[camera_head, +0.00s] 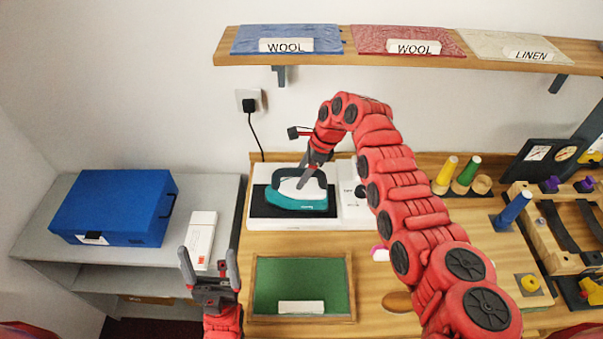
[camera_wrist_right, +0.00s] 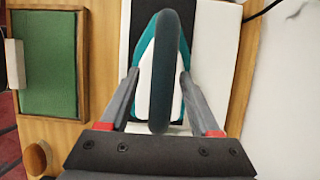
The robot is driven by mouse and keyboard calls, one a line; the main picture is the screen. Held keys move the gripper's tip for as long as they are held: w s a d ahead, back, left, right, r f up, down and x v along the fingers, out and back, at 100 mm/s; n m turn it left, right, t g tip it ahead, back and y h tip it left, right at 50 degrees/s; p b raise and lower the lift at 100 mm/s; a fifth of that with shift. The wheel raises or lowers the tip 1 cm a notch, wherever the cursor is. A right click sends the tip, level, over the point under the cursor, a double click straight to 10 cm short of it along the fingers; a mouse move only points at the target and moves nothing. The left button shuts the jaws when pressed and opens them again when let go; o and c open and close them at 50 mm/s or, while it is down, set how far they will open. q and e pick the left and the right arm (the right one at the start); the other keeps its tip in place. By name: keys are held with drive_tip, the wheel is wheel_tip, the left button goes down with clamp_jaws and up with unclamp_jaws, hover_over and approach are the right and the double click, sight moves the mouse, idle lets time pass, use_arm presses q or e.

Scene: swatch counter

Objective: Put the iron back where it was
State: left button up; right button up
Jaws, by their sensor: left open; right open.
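The iron (camera_head: 299,194), teal and white with a dark handle, stands on the black pad (camera_head: 262,208) of the white station at the back of the counter. In the right wrist view the iron (camera_wrist_right: 146,84) lies between my right gripper's fingers. My right gripper (camera_head: 306,178) is open and reaches down over the iron's handle from above, one finger on each side. Whether the fingers touch it cannot be told. My left gripper (camera_head: 211,272) is open and empty, near the front left of the counter, left of the green tray.
A green tray (camera_head: 350,290) with a blank label lies in front of the iron. A blue case (camera_head: 118,207) and a white box (camera_head: 200,240) are on the grey shelf at left. Coloured spools (camera_head: 445,175) and a wooden frame (camera_head: 540,240) stand at right. A fabric shelf (camera_head: 400,61) hangs above.

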drive_tip(key=shift+r, duration=0.4)
drive_tip(key=b+v, duration=0.3)
drive_tip(key=v, duration=0.3)
drive_tip(key=shift+d, duration=0.15)
drive_tip(key=shift+r, duration=0.35)
